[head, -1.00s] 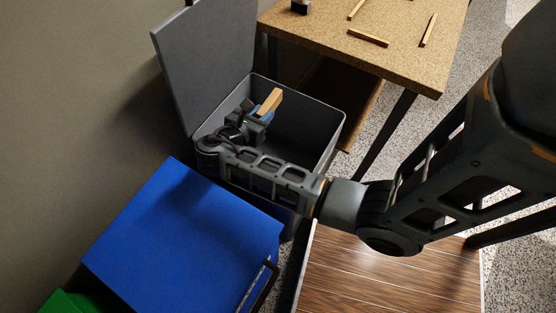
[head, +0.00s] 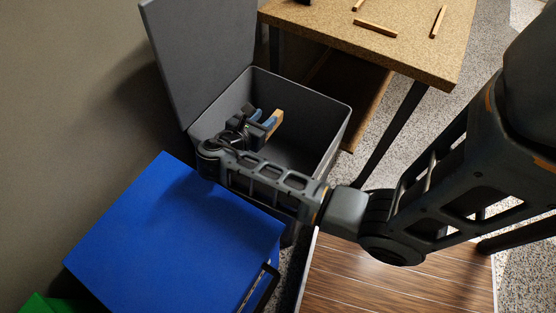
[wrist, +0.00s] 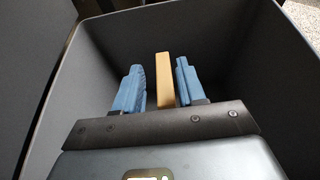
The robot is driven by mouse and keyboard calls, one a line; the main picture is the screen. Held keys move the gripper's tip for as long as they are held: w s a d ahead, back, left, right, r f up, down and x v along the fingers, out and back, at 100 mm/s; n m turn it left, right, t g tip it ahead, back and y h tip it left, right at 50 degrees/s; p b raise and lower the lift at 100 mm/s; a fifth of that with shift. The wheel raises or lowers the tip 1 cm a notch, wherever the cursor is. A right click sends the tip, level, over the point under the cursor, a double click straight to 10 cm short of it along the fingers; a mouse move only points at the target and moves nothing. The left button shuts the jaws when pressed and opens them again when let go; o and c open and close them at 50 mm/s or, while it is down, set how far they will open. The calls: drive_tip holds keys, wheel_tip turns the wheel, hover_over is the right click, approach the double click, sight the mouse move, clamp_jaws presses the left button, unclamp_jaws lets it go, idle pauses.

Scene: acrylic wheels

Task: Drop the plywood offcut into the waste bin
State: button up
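The plywood offcut (head: 276,119) is a pale tan strip inside the mouth of the grey waste bin (head: 330,125). My gripper (head: 262,118) reaches into the bin from its left side, with its blue fingers spread. In the wrist view the offcut (wrist: 164,80) stands between the two blue fingers, with a gap on each side, the wider one on the left. The bin's grey walls (wrist: 225,38) surround the gripper there. The offcut's lower end is hidden behind the gripper body, so I cannot tell whether it touches the bin floor.
The bin's lid (head: 205,55) stands open at the back left. A blue box (head: 170,235) is in front of the bin, with a green one (head: 45,303) beside it. A cork-topped table (head: 400,55) with wooden strips stands at the right.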

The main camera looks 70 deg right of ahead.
drive_tip(key=o, duration=0.3)
drive_tip(key=shift+p+v, duration=0.45)
drive_tip(key=shift+v, duration=3.45)
